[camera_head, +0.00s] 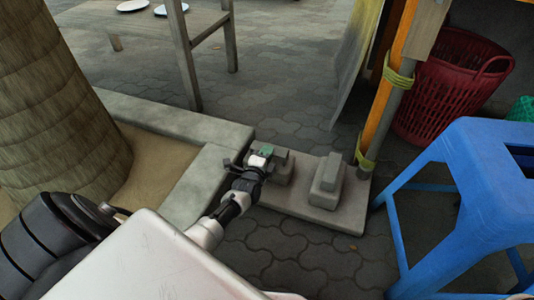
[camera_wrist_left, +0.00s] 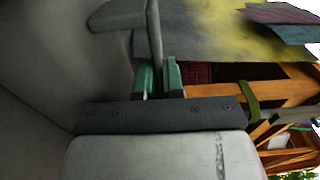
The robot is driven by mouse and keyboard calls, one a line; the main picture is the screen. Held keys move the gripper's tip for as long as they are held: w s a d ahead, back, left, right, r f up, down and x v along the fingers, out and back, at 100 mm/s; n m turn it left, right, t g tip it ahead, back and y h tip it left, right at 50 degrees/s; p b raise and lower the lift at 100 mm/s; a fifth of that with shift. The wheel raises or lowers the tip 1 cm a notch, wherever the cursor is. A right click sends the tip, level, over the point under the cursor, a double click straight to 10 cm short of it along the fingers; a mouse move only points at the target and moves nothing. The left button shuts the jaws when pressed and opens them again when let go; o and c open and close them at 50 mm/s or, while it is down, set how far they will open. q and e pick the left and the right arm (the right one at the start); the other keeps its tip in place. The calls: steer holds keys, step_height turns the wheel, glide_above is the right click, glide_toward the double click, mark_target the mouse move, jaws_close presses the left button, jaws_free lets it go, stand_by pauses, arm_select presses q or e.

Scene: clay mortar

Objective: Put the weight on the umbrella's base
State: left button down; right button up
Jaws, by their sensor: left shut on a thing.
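The umbrella's base is a flat grey slab (camera_head: 345,214) on the paving in the head view. A grey pole (camera_head: 383,122) with green ties rises at its right end. One grey block weight with a raised handle (camera_head: 326,185) sits on the slab's right part. My left gripper (camera_head: 264,153) is at the slab's left end, shut on another grey weight (camera_head: 283,172). This weight is over the slab's left end; whether it touches the slab I cannot tell. In the left wrist view, the green-padded fingers (camera_wrist_left: 157,77) close on the weight's grey handle (camera_wrist_left: 154,30). My right gripper is not in view.
A blue stool (camera_head: 465,180) stands close to the slab's right side. A red basket (camera_head: 450,85) is behind it. A low concrete curb (camera_head: 195,185) and a thick trunk (camera_head: 55,110) are at left. A wooden table (camera_head: 150,25) stands behind. Paving in front of the slab is clear.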

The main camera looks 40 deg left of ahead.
arm_select(q)
steer(key=shift+w+r, duration=0.15)
steer(key=shift+r, duration=0.35)
steer(key=c, duration=1.6)
jaws_free()
steer(key=shift+s+f, duration=0.2)
steer(key=shift+f, duration=0.25)
steer(key=o, duration=0.4)
steer(key=shift+c, duration=0.2)
steer(key=shift+r, duration=0.1)
